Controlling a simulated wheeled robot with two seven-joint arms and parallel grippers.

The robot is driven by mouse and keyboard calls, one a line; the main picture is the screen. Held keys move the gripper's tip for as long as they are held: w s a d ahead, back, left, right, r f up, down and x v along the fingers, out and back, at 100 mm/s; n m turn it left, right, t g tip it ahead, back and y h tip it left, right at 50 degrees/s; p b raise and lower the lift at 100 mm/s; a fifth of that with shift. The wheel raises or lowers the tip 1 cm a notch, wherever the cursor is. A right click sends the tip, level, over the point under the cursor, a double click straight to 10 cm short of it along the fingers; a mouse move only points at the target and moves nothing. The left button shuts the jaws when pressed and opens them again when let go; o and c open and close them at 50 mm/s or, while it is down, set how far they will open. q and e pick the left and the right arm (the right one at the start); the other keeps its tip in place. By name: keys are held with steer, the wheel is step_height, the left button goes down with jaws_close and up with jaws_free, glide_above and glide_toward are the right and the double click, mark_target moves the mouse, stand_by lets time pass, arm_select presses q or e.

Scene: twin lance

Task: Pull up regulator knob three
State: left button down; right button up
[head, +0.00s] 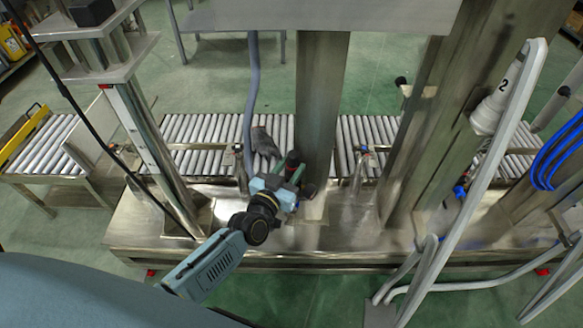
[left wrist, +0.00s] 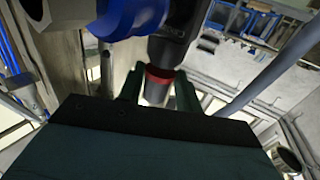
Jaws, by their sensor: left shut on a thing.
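My left gripper (head: 292,174) reaches in from the left in the head view, beside the base of the middle steel column. It is shut on a dark regulator knob (head: 293,158), which shows just above the fingers. In the left wrist view the two green fingers (left wrist: 160,92) stand on either side of the black knob (left wrist: 172,45). A red ring and a silver part below it show between the fingers. I cannot read a number on the knob, nor tell whether it is up or down. My right gripper is not in view.
The steel column (head: 320,105) rises close behind the gripper. A white lance marked 2 (head: 495,108) and pale hoses fill the right side.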

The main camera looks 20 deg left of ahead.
arm_select(q)
steer(key=c, duration=0.9)
jaws_free()
steer(key=shift+r, duration=0.25)
steer(key=shift+c, duration=0.2)
steer(key=shift+s, duration=0.1)
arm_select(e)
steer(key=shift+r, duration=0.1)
arm_select(q)
steer(key=shift+s, duration=0.25)
steer(key=s+a+p, duration=0.1)
steer(key=s+p, duration=0.2)
steer(key=s, duration=0.9)
steer(key=shift+s+a, duration=0.25)
steer(key=shift+s, duration=0.05)
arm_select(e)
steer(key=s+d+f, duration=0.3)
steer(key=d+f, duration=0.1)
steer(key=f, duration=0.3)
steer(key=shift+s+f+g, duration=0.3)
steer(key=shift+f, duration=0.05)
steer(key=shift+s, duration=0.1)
